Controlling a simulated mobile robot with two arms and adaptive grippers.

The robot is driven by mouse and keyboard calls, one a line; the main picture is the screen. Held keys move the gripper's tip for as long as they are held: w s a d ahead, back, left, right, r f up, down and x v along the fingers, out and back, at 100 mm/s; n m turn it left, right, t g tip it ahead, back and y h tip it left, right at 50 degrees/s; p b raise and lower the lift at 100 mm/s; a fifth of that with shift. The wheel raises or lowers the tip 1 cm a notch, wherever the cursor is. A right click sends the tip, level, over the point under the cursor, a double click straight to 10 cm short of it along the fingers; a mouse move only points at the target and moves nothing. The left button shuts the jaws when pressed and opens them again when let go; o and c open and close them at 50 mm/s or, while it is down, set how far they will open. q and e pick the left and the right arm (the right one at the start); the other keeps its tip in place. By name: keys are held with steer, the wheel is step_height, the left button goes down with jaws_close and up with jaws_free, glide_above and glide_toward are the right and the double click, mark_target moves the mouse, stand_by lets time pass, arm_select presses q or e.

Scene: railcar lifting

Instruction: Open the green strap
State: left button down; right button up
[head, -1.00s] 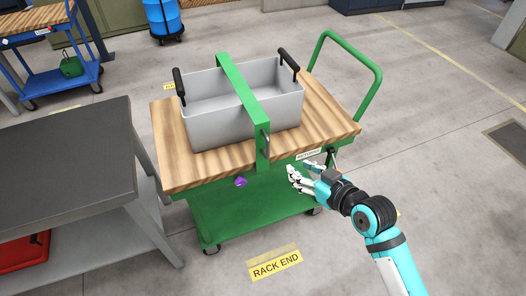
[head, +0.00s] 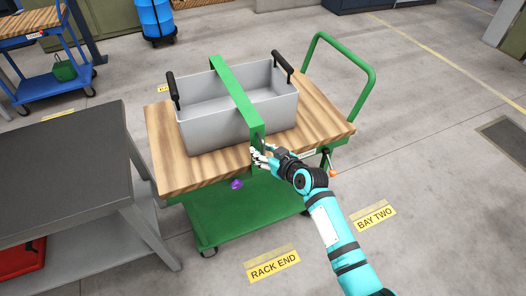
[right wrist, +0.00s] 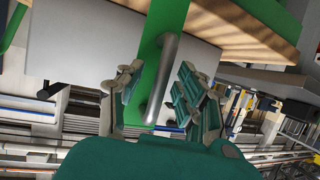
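The green strap (head: 232,88) runs over the grey bin (head: 190,125) and down the near side of the cart. Its lower end carries a metal bar handle (right wrist: 162,75), which shows in the right wrist view. My right gripper (head: 258,150) is at this near end of the strap. In the right wrist view the fingers of my right gripper (right wrist: 160,88) stand apart, one on each side of the handle. I cannot tell whether either finger touches it. The gripper hides part of the strap's end in the head view. My left gripper is not in view.
The bin stands on the wooden top (head: 165,160) of a green cart with a push handle (head: 368,92). A purple object (head: 237,184) hangs below the front edge. A dark-topped bench (head: 70,150) stands at the left. The floor at the right is mostly clear.

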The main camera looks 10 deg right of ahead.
steer(key=shift+w, duration=0.1)
steer(key=shift+c, duration=0.2)
jaws_close()
